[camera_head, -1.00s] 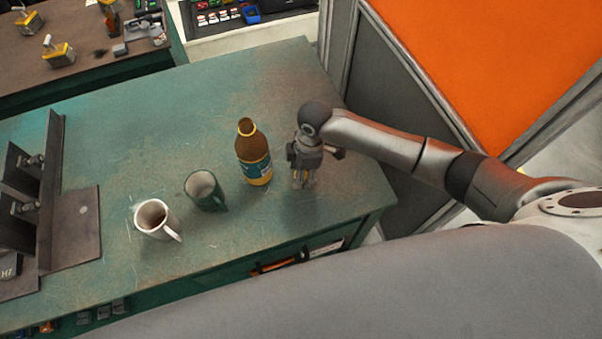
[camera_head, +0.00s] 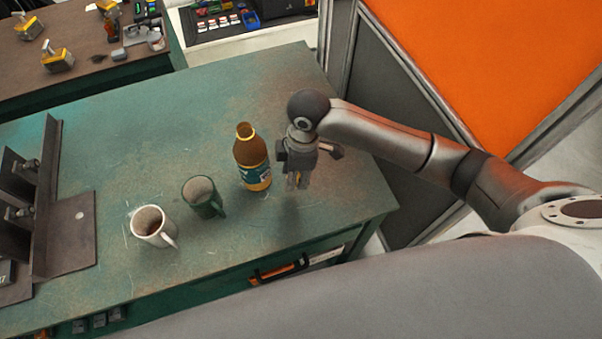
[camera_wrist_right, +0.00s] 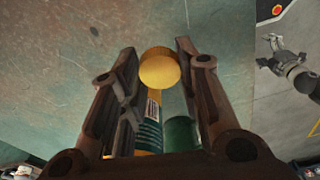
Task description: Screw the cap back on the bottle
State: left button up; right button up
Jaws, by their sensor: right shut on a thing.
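The brown bottle (camera_head: 252,158) with a blue and yellow label stands upright and uncapped on the green bench. My right gripper (camera_head: 297,184) is just right of it, apart from it, pointing down above the bench. In the right wrist view the yellow cap (camera_wrist_right: 160,70) sits between the fingertips of my right gripper (camera_wrist_right: 162,66), which is shut on it. The bottle's label (camera_wrist_right: 150,128) shows beyond the fingers there. A grey gripper, apparently my left (camera_wrist_right: 280,60), shows over the floor at the right of the wrist view, too small to tell its state.
A green mug (camera_head: 203,196) stands left of the bottle, and a white mug (camera_head: 152,227) farther left. A dark metal fixture (camera_head: 72,232) occupies the bench's left end. An orange panel (camera_head: 500,65) stands beyond the right edge. The bench (camera_head: 150,130) behind the mugs is clear.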

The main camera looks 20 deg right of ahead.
pick_arm(q)
jog(key=shift+f+b, duration=0.6)
jog(key=shift+f, duration=0.1)
pick_arm(e)
jog(key=s+a+r, duration=0.5)
jog(key=s+a, duration=0.2)
jog(key=shift+s+r, duration=0.35)
jog(key=shift+r, duration=0.05)
pick_arm(q)
jog(key=shift+s+a, duration=0.1)
